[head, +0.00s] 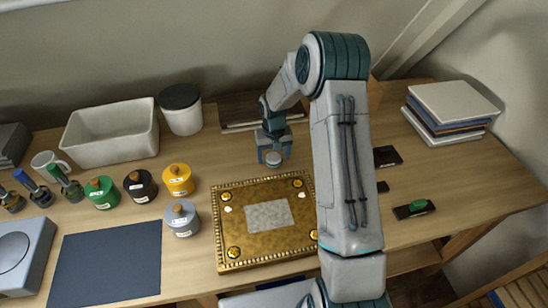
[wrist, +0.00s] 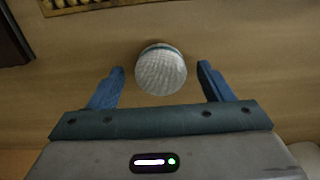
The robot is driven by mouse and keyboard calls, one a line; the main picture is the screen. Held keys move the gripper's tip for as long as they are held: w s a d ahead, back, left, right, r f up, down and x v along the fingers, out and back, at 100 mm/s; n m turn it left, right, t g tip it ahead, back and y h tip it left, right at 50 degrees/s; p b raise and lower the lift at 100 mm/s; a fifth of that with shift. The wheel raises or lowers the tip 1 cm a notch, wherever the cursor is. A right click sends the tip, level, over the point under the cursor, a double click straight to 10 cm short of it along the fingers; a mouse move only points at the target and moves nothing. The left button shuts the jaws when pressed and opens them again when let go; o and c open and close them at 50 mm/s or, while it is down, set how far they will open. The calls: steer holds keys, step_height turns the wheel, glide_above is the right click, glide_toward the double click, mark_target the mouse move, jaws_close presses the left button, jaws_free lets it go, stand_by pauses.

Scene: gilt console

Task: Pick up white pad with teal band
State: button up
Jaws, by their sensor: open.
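The white pad with teal band (wrist: 160,70) is a small round white piece with a textured top. A thin teal band shows along its edge in the wrist view. It sits on the wooden table behind the gilt panel, and shows in the head view (head: 273,158) below my gripper. My gripper (wrist: 160,78) is open, with one blue finger on each side of the pad. The pad lies between and slightly ahead of the fingertips, with a gap on both sides. My gripper also shows in the head view (head: 274,154), pointing down over the pad.
A gilt panel (head: 235,252) lies in front of the pad. A dark framed piece (head: 236,112) lies behind my gripper. A white jar with a black lid (head: 182,112) and a white bin (head: 108,150) stand left. Several lidded pots, including a yellow one (head: 178,180), stand front left.

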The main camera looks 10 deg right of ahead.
mark_target(273, 157)
steer(key=shift+f, duration=0.55)
steer(key=c, duration=1)
steer(key=shift+r, duration=0.15)
steer(key=shift+r+b, duration=0.3)
steer(key=shift+r, duration=0.3)
step_height(273, 157, up, 3)
steer(key=shift+f+b, duration=0.15)
steer(key=shift+b, duration=0.35)
steer(key=s+d+r, duration=0.2)
steer(key=d, duration=0.1)
steer(key=s+d+r+b, duration=0.1)
steer(key=s+d+r, duration=0.1)
steer(key=s+d, duration=0.1)
steer(key=s+d+r+b, duration=0.1)
steer(key=s+d+r, duration=0.1)
steer(key=d+r, duration=0.1)
steer(key=shift+s, duration=0.3)
steer(key=shift+a, duration=0.1)
